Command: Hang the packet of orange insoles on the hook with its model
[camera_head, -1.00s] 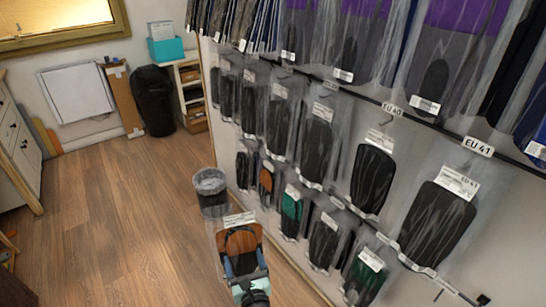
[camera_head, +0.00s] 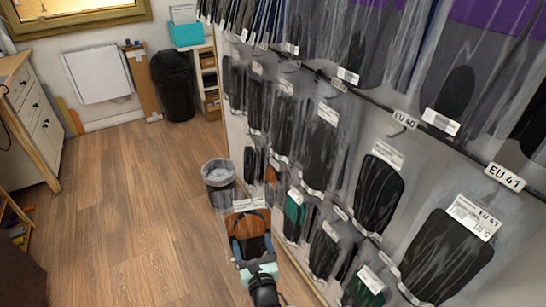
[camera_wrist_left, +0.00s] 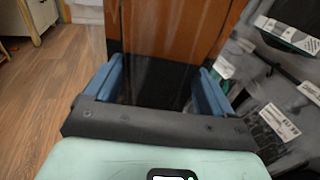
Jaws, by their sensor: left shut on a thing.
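My left gripper (camera_head: 253,247) is low in the middle of the head view, shut on a clear packet of orange and black insoles (camera_head: 245,226) with a white label at its top. In the left wrist view the blue fingers (camera_wrist_left: 157,88) stand on both sides of the packet (camera_wrist_left: 172,30), which rises upright in front of the camera. On the wall's lower row, an orange insole packet (camera_head: 271,174) hangs, partly hidden between dark packets. The held packet is in front of the wall, apart from it. The hook for it cannot be made out. My right gripper is not in view.
Insole packets hang in rows along the right wall, including green ones (camera_head: 294,211) and large black ones (camera_head: 378,196) under size tags. A bin with a liner (camera_head: 219,181) stands just beyond the held packet. The wooden floor (camera_head: 120,210) at left is clear.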

